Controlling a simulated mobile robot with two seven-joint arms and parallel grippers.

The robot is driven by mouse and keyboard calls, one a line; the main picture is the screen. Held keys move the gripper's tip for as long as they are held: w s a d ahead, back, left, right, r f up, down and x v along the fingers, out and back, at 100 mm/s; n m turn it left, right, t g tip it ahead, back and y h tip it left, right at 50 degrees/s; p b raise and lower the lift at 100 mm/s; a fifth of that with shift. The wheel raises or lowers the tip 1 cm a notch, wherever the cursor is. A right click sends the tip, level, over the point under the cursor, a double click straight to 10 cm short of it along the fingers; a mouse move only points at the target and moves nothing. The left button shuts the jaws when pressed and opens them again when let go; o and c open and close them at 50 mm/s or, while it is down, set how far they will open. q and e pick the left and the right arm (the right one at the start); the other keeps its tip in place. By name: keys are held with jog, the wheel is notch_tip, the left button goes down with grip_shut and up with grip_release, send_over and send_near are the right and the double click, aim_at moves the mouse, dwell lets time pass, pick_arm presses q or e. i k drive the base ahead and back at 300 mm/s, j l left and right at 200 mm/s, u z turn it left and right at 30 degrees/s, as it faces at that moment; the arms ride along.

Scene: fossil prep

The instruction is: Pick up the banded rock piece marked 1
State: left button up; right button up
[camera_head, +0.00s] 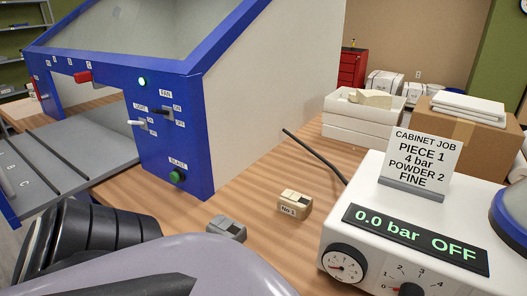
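A small beige and brown block-like rock piece (294,204) lies on the wooden table (262,188), right of the blue cabinet. A label on its front appears to read "No 1". A second small piece, grey (227,228), lies to its left and nearer to me; its lower part is hidden behind my own arm, and I cannot read any mark on it. Part of my arm, black ribbed and grey, fills the lower left. Neither of my grippers shows in this view.
The blue cabinet (206,140) with switches and a green button stands left. A white machine (335,235) reading "0.0 bar OFF" stands right, with a job card (420,155) saying piece 1. A dark hose (315,153) runs behind the beige piece. White trays (355,125) stand behind.

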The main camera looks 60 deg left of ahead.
aim_at(295, 205)
jog(key=j+u, duration=0.1)
jog(key=u, duration=0.35)
jog(key=k+j+u, duration=0.1)
jog(key=u, duration=0.35)
jog(key=j+u, duration=0.15)
jog(key=u, duration=0.3)
